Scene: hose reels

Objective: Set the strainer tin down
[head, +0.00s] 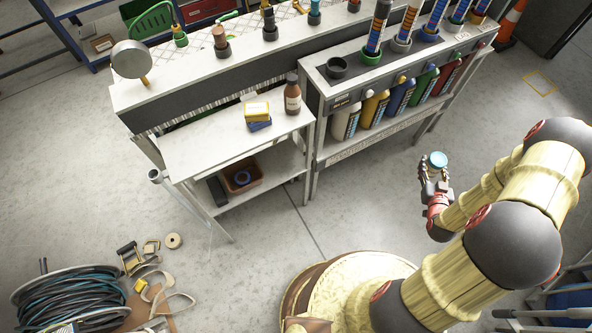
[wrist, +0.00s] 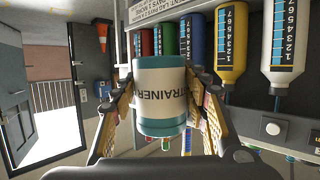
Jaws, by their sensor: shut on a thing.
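The strainer tin (wrist: 161,95) is a white and teal cylinder with dark lettering that reads "TRAINER" in the wrist view. My gripper (wrist: 158,110) is shut on it, one finger on each side.
A rack (head: 335,95) holds several coloured bottles. A hose coil (head: 70,300) and straps lie on the floor at lower left.

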